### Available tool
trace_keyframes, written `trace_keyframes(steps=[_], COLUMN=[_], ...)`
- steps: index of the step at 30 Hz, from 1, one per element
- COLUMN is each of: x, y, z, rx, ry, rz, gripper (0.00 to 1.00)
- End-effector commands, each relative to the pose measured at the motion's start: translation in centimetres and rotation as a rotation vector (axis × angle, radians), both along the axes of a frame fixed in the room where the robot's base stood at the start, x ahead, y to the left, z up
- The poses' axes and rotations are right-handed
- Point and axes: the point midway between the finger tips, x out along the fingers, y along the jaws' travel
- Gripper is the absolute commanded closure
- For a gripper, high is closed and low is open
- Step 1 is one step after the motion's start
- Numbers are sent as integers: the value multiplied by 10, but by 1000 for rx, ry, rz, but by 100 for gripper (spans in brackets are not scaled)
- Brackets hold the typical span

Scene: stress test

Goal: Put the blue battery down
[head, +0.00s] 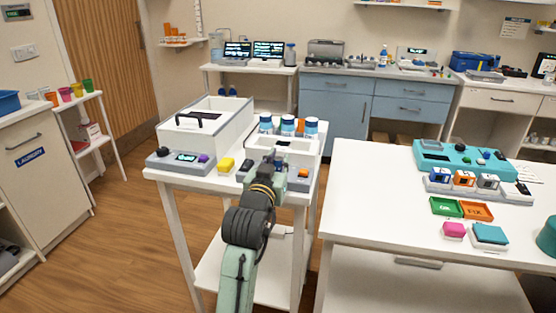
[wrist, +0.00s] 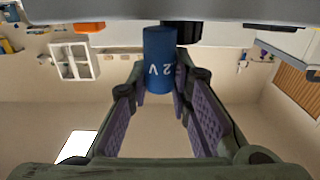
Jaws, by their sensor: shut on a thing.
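The blue battery (wrist: 160,58), a cylinder with white "2 V" lettering, shows at the top middle of the wrist view. My gripper (wrist: 160,95) is shut on it, with purple-padded fingers on both sides. In the head view, my gripper (head: 278,170) is over the front of the small white table, in front of a white box. The battery cannot be made out there, hidden by my gripper and arm. In the wrist view, the battery's top end meets a pale surface edge; I cannot tell whether it touches it.
A second white table (head: 375,210) at right holds a teal device (head: 432,160) and small trays. Its left part is clear.

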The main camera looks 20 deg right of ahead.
Motion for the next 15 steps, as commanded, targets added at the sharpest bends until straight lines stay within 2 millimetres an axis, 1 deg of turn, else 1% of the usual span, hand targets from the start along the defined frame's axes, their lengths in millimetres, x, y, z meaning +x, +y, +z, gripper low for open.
trace_keyframes(steps=[7,8,15], x=[0,0,0], y=[0,0,0], z=[-3,-3,-3], rx=[1,1,1], ry=[-3,-3,-2], rz=[0,0,0], gripper=[100,80,64])
